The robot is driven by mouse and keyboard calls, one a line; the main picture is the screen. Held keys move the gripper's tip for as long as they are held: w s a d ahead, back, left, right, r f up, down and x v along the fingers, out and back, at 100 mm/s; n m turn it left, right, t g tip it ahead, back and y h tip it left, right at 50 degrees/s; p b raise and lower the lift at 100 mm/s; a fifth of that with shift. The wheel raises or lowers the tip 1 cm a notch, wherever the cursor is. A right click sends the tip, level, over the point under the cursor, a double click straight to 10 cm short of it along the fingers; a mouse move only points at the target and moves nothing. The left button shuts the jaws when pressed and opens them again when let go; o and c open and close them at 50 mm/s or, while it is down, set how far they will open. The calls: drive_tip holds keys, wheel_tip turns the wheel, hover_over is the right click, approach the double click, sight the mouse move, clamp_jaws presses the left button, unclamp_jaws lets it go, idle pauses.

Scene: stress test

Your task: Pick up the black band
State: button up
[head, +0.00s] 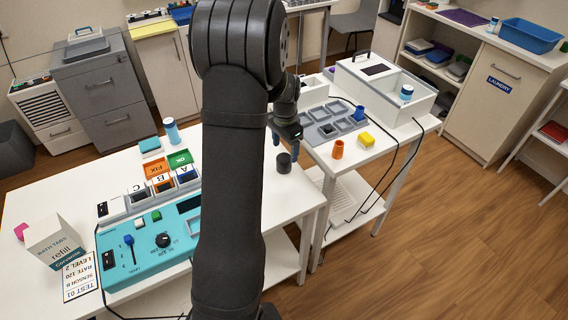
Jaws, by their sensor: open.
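A small dark, round thing, which looks like the black band (284,163), sits on the white table (262,196) near its right edge. I cannot tell from here whether it is a hollow ring or a solid roll. My gripper (286,146) points down just above it, with fingers apart and nothing seen between them. The two look very close, but I cannot tell whether they touch. My dark arm stands across the middle of the view and hides part of the table.
On the right table are a grey tray (322,132), an orange cup (338,149), a yellow block (367,139) and a white case (384,92).

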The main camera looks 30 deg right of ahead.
sight(284, 157)
wheel_tip(284, 157, down, 6)
drive_tip(key=shift+w+a+f, duration=0.1)
drive_tip(key=shift+f, duration=0.15)
drive_tip(key=c, duration=1.1)
